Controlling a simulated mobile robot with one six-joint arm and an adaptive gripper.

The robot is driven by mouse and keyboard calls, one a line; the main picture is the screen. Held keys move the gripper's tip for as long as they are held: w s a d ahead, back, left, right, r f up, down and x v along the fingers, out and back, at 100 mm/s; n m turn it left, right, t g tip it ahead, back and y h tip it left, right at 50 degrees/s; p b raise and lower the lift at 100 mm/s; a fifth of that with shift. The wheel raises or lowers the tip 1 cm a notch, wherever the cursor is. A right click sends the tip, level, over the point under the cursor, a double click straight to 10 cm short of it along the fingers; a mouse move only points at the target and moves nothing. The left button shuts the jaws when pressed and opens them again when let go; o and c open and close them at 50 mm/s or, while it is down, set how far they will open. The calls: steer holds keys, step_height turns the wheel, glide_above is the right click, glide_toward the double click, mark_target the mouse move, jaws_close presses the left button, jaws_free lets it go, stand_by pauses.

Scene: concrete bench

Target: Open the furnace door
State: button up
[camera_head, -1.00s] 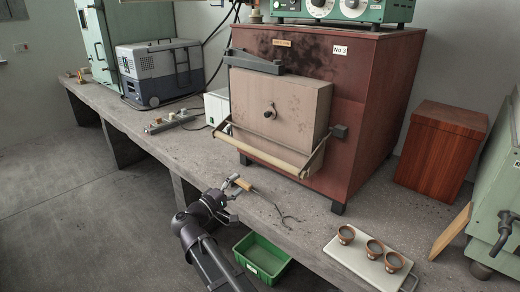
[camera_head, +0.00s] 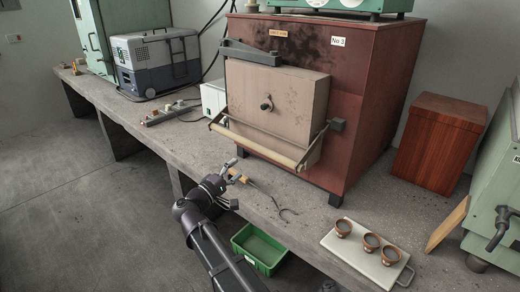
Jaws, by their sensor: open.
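The red-brown furnace (camera_head: 373,105) stands on the concrete bench, marked No 3. Its pale brown door (camera_head: 290,108) is closed against the front and has a small round knob or peephole (camera_head: 266,104) in the middle. A light bar handle (camera_head: 258,147) runs across below the door on two side arms. My gripper (camera_head: 235,172) is open at the bench's front edge, below and left of the handle and apart from it. It is close to a tool with a wooden handle (camera_head: 240,177), and I cannot tell whether they touch.
A hooked wire (camera_head: 283,210) lies on the bench before the furnace. A green bin (camera_head: 259,249) is below the edge. A wooden box (camera_head: 438,142) and green machine (camera_head: 497,190) stand right.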

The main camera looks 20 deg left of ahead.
mark_target(257, 151)
steer(key=p+x, duration=0.2)
steer(key=x, duration=0.9)
steer(key=shift+w+d+r, duration=0.1)
steer(key=shift+w, duration=0.05)
jaws_close()
